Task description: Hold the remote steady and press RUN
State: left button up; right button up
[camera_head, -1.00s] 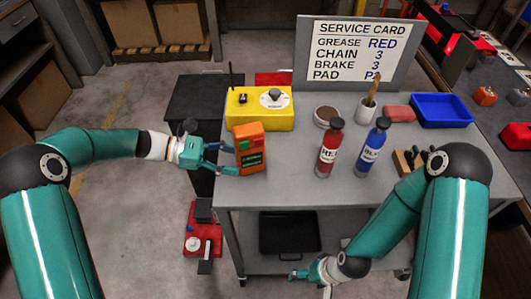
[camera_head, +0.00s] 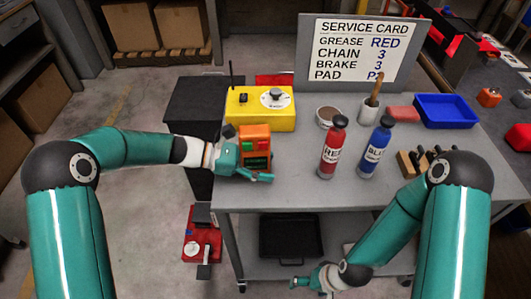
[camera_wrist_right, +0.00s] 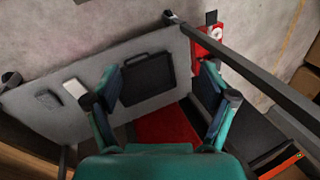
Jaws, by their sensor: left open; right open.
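The orange remote (camera_head: 255,132) stands at the left edge of the grey cart top, with a red and a green button and a dark panel on its face. My left gripper (camera_head: 250,155) is open around it, one finger low in front and the other mostly hidden behind. I cannot tell whether the fingers touch it. Any RUN lettering is too small to read. My right gripper (camera_head: 301,282) is low, beside the cart's lower shelf. In the right wrist view it shows open and empty (camera_wrist_right: 162,90), with the remote out of sight.
A yellow box with a dial (camera_head: 260,108) stands behind the remote. Red (camera_head: 332,150) and blue (camera_head: 375,150) bottles stand to its right, with bare cart top between. A black case (camera_head: 288,236) lies on the lower shelf. A red device (camera_head: 203,235) is left of the cart.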

pick_arm(q)
jog(key=c, duration=0.8)
jog(key=shift+c, duration=0.6)
pick_arm(e)
jog(key=shift+c, duration=0.6)
grip_shut()
